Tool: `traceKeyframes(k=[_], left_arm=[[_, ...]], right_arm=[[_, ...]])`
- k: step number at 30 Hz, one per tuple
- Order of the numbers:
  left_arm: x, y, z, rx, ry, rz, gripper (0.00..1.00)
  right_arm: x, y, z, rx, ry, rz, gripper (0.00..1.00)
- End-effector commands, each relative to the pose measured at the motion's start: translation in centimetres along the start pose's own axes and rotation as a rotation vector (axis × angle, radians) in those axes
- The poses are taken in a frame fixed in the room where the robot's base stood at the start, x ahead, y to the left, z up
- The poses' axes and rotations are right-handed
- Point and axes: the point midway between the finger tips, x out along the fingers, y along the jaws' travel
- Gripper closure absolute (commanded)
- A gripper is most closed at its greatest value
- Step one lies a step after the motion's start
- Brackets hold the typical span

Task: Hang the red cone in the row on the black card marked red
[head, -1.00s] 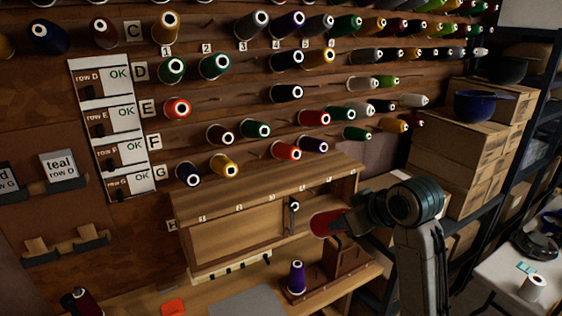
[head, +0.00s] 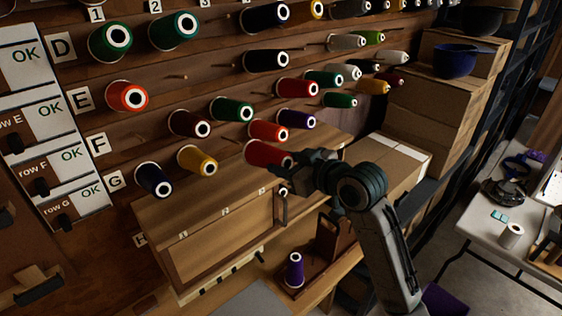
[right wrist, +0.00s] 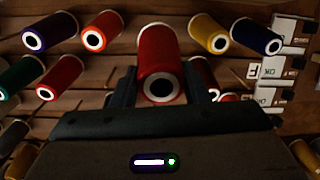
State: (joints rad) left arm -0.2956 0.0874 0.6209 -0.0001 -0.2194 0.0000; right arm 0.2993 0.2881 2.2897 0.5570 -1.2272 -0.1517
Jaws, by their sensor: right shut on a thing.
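My right gripper (head: 290,180) is shut on a red cone (head: 264,153), held in front of the lower rows of the thread wall, just below another red-orange cone (head: 266,130). In the right wrist view the held red cone (right wrist: 160,55) sits between the fingers, its white-ringed end toward the camera. Whether it touches a peg is hidden. Row letters D, E (head: 79,100), F (head: 97,144) and G (head: 115,180) show at the left. No card marked red is readable. My left gripper is out of view.
Row G holds a navy cone (head: 152,179) and a yellow cone (head: 198,160). A wooden cabinet (head: 215,235) juts out under the rows. A purple cone (head: 294,270) stands on a wooden stand below. Cardboard boxes (head: 440,110) are stacked at the right.

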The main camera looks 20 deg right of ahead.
Motion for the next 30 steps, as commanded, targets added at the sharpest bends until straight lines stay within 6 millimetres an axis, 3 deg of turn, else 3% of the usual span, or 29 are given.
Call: traceKeyframes(k=[3,6,9,17,27,30], left_arm=[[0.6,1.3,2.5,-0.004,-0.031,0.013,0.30],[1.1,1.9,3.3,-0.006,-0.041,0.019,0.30],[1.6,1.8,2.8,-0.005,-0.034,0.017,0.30],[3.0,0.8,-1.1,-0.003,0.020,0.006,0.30],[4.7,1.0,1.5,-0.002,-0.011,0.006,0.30],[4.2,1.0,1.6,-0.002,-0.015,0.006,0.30]], right_arm=[[1.2,0.0,0.0,0.002,0.004,-0.002,1.00],[2.2,0.1,0.0,0.002,0.004,0.000,1.00],[3.2,0.1,0.0,0.002,0.002,-0.001,1.00],[5.8,0.2,-0.1,0.001,0.002,0.000,1.00],[9.2,0.3,-0.2,0.000,0.001,-0.001,1.00],[10.2,0.4,-0.5,0.002,0.000,-0.002,1.00]])
